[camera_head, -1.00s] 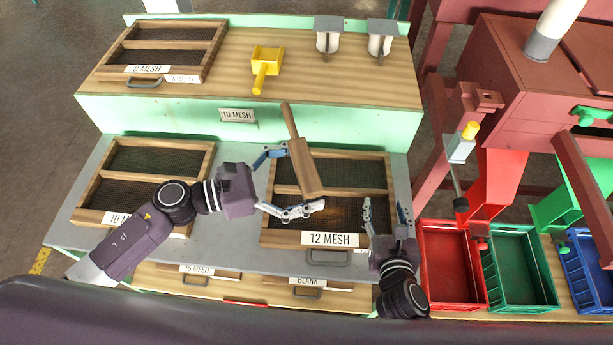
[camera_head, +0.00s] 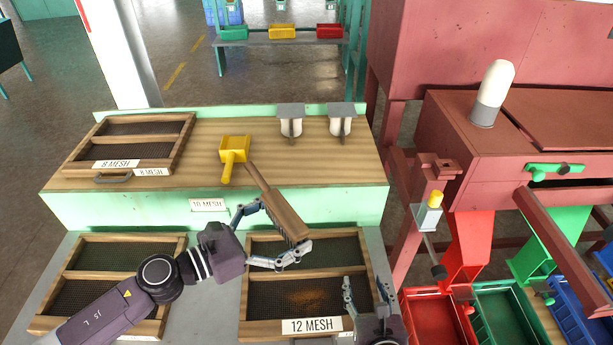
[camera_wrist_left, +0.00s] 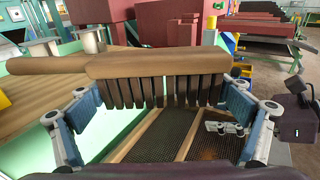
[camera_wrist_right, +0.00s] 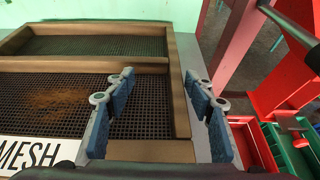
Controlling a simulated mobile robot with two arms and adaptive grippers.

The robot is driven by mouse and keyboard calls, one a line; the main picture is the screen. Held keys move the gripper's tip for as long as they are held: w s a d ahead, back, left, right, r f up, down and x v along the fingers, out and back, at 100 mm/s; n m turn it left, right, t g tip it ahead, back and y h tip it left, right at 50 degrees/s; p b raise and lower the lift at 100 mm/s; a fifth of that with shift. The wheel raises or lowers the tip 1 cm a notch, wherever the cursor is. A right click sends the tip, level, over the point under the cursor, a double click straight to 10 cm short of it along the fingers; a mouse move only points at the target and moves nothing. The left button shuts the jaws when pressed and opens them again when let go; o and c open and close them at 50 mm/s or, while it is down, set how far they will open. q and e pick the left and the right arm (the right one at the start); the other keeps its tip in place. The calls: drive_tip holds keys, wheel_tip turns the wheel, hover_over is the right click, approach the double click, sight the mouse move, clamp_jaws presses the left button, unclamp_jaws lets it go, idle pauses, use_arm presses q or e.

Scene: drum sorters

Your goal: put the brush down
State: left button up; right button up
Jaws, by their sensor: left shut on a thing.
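The wooden brush (camera_head: 285,215) with dark bristles is held in my left gripper (camera_head: 268,236). It is in the air above the 12 MESH screen (camera_head: 310,254), its handle pointing up and left, overlapping the upper shelf's front edge in the head view. The left wrist view shows the brush (camera_wrist_left: 160,64) lying across the gripper, bristles hanging down between the fingers, handle to the left. My right gripper (camera_wrist_right: 160,82) is open and empty over the right side of the 12 MESH screen, which holds a brown patch of grains (camera_wrist_right: 55,98).
The upper wooden shelf (camera_head: 300,170) carries the 8 MESH screens (camera_head: 130,140), a yellow scoop (camera_head: 233,150) and two white-and-grey fixtures (camera_head: 291,122). Its right part is bare. Another screen (camera_head: 120,255) lies at left. Red machinery (camera_head: 500,130) and coloured bins (camera_head: 505,315) stand at right.

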use_arm(q)
drive_tip(key=w+d+r+n+t+y, duration=0.25)
drive_tip(key=w+r, duration=0.25)
drive_tip(key=w, duration=0.5)
wheel_tip(320, 180, up, 3)
drive_tip(key=n+t+y, duration=0.4)
drive_tip(key=n+y, duration=0.1)
drive_tip(key=y, duration=0.1)
hover_over(307, 169)
drive_tip(key=shift+t, duration=0.25)
wheel_tip(307, 169, down, 10)
drive_tip(key=shift+f, duration=0.1)
drive_tip(key=o, duration=1.1)
drive_tip(key=shift+f, duration=0.1)
drive_tip(key=shift+r, duration=0.2)
drive_tip(key=v, duration=1.2)
